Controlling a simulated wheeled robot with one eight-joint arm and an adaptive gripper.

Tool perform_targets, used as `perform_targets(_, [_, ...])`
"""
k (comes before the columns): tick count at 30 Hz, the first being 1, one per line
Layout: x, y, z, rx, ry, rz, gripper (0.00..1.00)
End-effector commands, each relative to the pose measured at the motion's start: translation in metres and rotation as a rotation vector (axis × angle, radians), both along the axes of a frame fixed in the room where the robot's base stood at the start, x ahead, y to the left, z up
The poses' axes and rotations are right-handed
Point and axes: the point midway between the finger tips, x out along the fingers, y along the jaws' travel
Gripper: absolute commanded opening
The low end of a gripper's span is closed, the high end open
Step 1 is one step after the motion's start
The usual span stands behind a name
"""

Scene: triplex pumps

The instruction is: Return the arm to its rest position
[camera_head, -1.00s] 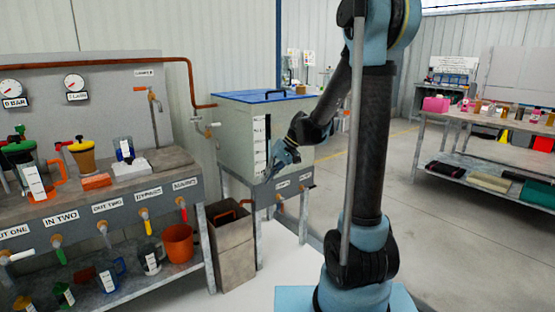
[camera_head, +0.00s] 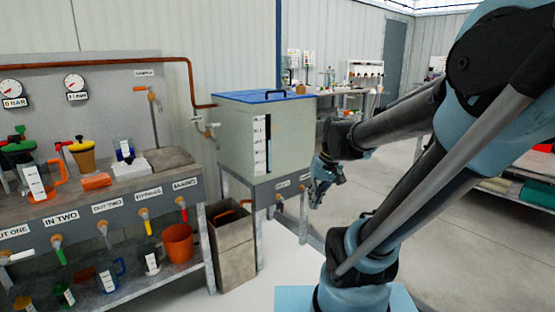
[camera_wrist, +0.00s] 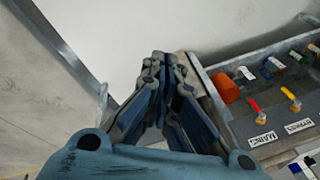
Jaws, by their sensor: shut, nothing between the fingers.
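My arm (camera_head: 440,170) leans to the right in the head view, bent at a high elbow, with its forearm reaching back to the left. My gripper (camera_head: 322,192) hangs in the air to the right of the grey tank's stand, apart from it. In the wrist view my gripper (camera_wrist: 155,62) is shut, its blue-grey fingers together and holding nothing.
A grey tank (camera_head: 235,140) with a blue lid stands left of my gripper. The bench (camera_head: 205,200) with labelled valves, jugs and an orange bucket (camera_head: 177,242) is at the left. A bin (camera_head: 233,255) stands between them. Shelves (camera_head: 520,190) are at the right, partly hidden by my arm.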

Motion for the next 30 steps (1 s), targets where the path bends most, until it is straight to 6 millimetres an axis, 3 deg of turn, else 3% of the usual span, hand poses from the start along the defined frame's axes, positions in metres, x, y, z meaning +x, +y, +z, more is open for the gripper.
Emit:
perform_targets(9, [-0.055, -0.042, -0.027, -0.119, -0.034, -0.06, 0.0])
perform_targets(15, [-0.078, -0.062, -0.044, -0.178, -0.051, -0.087, 0.0])
perform_targets(30, [-0.087, -0.07, -0.051, -0.206, -0.058, -0.099, 0.0])
